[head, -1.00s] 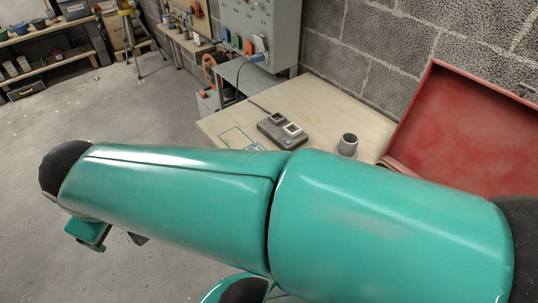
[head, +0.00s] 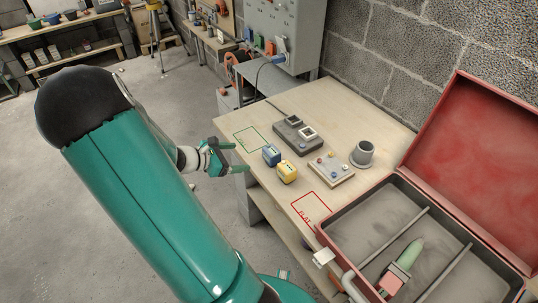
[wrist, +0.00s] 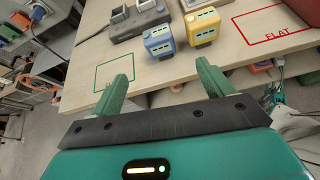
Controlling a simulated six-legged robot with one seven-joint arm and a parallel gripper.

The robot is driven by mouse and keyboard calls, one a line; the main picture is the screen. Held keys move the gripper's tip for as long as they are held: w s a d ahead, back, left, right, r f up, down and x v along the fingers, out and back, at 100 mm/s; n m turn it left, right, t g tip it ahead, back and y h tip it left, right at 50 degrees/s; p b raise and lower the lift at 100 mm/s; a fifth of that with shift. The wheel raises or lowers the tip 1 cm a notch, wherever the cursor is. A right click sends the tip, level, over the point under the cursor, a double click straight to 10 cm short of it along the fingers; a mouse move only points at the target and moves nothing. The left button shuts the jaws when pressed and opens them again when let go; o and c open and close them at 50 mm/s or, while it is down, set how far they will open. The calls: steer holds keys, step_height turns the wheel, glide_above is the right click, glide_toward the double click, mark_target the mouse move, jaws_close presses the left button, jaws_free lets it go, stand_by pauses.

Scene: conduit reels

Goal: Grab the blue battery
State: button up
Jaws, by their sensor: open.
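The blue battery (head: 271,155) stands on the wooden workbench, close to its front edge. A yellow battery (head: 287,172) stands beside it, nearer the red case. My gripper (head: 240,157) is at the bench's front edge, left of the blue battery in the head view. Its green fingers (wrist: 168,76) are spread and empty in the wrist view, and both batteries lie beyond the fingertips.
The bench (head: 345,112) also holds a grey charger (head: 296,134), a small board with knobs (head: 331,169) and a grey cup (head: 363,153). Green and red outlines mark the bench top. An open red case (head: 463,140) with a tool inside stands at right.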

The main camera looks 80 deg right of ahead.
steer(key=n+g, duration=0.1)
glide_toward(276, 150)
steer(key=shift+h, duration=0.3)
steer(key=s+d+f, duration=0.2)
steer(key=d+f, duration=0.1)
steer(key=shift+s+d+f, duration=0.1)
steer(key=shift+s+d, duration=0.05)
steer(key=shift+d, duration=0.1)
steer(key=shift+x, duration=3)
steer(key=c, duration=1.2)
